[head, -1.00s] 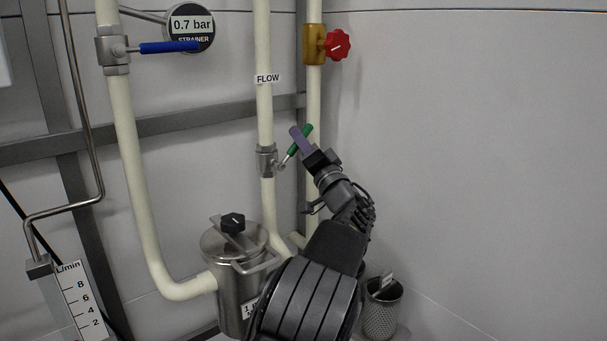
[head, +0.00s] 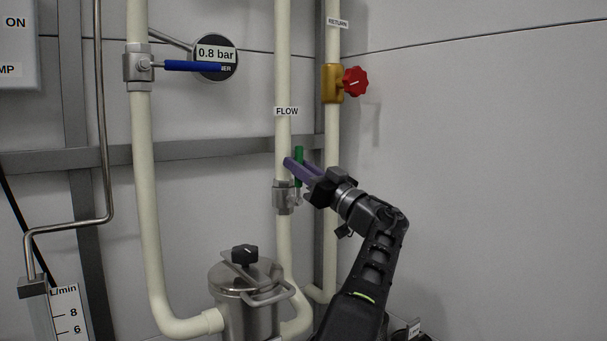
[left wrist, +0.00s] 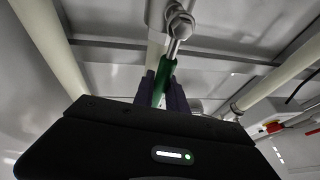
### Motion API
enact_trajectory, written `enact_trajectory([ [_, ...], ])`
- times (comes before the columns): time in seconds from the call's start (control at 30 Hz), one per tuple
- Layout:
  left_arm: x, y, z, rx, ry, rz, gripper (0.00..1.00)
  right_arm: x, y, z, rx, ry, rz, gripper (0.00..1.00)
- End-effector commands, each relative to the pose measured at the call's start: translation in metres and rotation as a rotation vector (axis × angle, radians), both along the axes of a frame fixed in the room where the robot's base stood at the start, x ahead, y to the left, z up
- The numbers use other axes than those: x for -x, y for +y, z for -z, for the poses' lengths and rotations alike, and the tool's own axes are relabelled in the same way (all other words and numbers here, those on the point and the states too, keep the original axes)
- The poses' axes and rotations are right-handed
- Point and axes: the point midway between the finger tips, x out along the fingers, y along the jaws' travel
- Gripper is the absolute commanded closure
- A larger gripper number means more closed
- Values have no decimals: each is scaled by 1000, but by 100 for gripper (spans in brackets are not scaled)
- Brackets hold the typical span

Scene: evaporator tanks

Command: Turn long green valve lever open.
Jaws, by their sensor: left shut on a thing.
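The long green valve lever (head: 299,154) stands nearly upright, in line with the FLOW pipe (head: 283,60), above its metal valve body (head: 284,197). My left gripper (head: 293,166) has its purple fingers shut on the green handle. In the left wrist view the green lever (left wrist: 163,80) runs from the pivot nut (left wrist: 181,24) down between the purple fingers (left wrist: 163,93). Part of the handle is hidden by the fingers and the gripper body. My right gripper is not in view.
A blue lever (head: 190,66) sits level on the left pipe, by a gauge (head: 216,56) reading 0.8 bar. A red knob (head: 355,82) is on the brass valve above right of my gripper. A metal strainer pot (head: 246,300) stands below. The right wall is bare.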

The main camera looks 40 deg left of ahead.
Motion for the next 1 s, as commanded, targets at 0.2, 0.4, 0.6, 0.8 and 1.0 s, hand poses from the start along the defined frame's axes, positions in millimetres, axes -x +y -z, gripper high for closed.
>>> enact_trajectory([
  [0.2,3,2,1,12,-36,-3,100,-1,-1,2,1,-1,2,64],
  [0.4,4,2,0,13,-39,-3,100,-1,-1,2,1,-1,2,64],
  [0.6,4,2,1,13,-38,-2,79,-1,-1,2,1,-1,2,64],
  [0.8,3,1,0,12,-37,-2,62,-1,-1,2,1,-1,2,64],
  [1.0,3,1,0,11,-35,-1,61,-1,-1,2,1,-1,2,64],
])
